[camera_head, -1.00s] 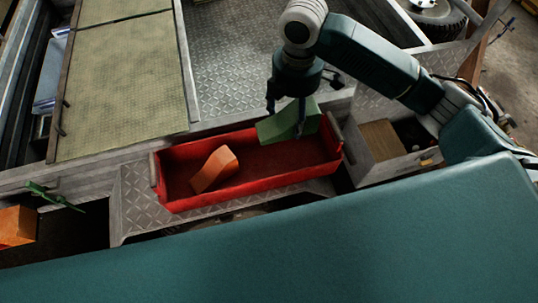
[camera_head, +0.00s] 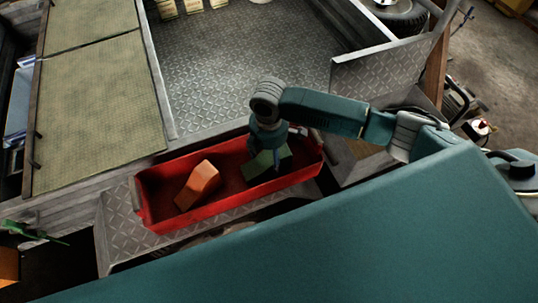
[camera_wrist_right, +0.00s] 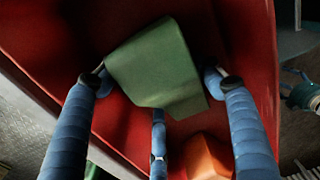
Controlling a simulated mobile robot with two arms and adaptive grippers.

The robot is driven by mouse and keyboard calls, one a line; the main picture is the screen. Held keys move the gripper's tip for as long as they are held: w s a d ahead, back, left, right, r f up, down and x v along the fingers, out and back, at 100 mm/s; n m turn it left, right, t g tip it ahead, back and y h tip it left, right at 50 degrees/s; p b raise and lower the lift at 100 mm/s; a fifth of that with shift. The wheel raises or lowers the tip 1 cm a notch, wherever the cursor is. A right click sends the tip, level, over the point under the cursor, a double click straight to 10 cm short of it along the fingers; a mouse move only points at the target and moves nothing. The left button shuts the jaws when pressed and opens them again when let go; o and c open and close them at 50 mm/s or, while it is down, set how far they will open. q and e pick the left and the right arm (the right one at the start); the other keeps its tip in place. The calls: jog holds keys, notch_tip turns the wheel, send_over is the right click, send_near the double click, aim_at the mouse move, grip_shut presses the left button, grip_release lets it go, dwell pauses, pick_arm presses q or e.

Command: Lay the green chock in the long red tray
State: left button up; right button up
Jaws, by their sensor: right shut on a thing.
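The green chock (camera_head: 266,163) is inside the long red tray (camera_head: 185,219), in its right half. My right gripper (camera_head: 265,152) reaches down from above and is shut on the chock. In the right wrist view the chock (camera_wrist_right: 160,66) sits between the blue fingers of my right gripper (camera_wrist_right: 157,85), with the red tray (camera_wrist_right: 262,60) around it. Whether the chock touches the tray floor I cannot tell.
An orange chock (camera_head: 198,184) lies in the left half of the tray, apart from the green one. The tray stands on a diamond-plate ledge (camera_head: 118,226). A wide metal plate bed (camera_head: 240,60) lies behind it.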

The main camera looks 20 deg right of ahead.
jog(key=shift+f, duration=0.15)
jog(key=o, duration=1.4)
jog(key=shift+o, duration=0.2)
notch_tip(320, 180, up, 12)
jog(key=shift+r, duration=0.15)
